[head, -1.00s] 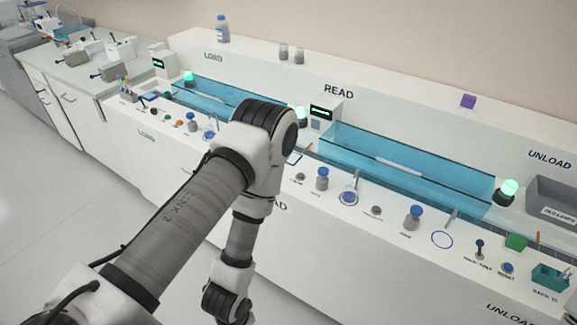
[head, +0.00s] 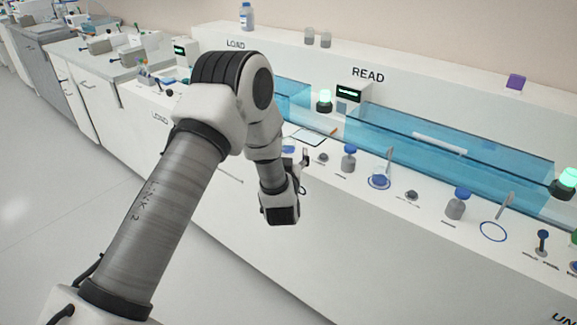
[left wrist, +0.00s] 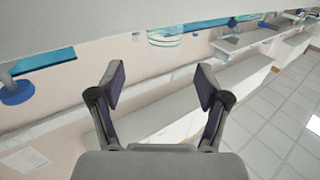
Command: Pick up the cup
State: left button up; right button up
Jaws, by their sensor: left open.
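I cannot make out a clear cup in the head view. In the left wrist view, a pale, banded, see-through round thing (left wrist: 178,36) shows at the top, partly cut by a grey surface; I cannot tell whether it is the cup. My left gripper (left wrist: 160,80) is open, with nothing between its two dark-padded fingers. In the head view my left arm reaches to the front edge of the white bench, and its gripper is mostly hidden behind the wrist. My right gripper is not in view.
The white bench carries blue clear troughs (head: 450,146), a blue-capped bottle (head: 349,158), another blue-capped bottle (head: 456,204), a blue ring (head: 494,231) and a lit green lamp (head: 324,100). A tablet-like panel (head: 310,136) lies near my arm. The floor at left is clear.

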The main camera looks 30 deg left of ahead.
aim_at(288, 141)
pick_arm(q)
jog(key=x, duration=0.7)
jog(key=shift+w+a, duration=0.2)
jog(key=shift+a, duration=0.25)
jog(key=shift+r, duration=0.1)
jog(key=c, duration=1.2)
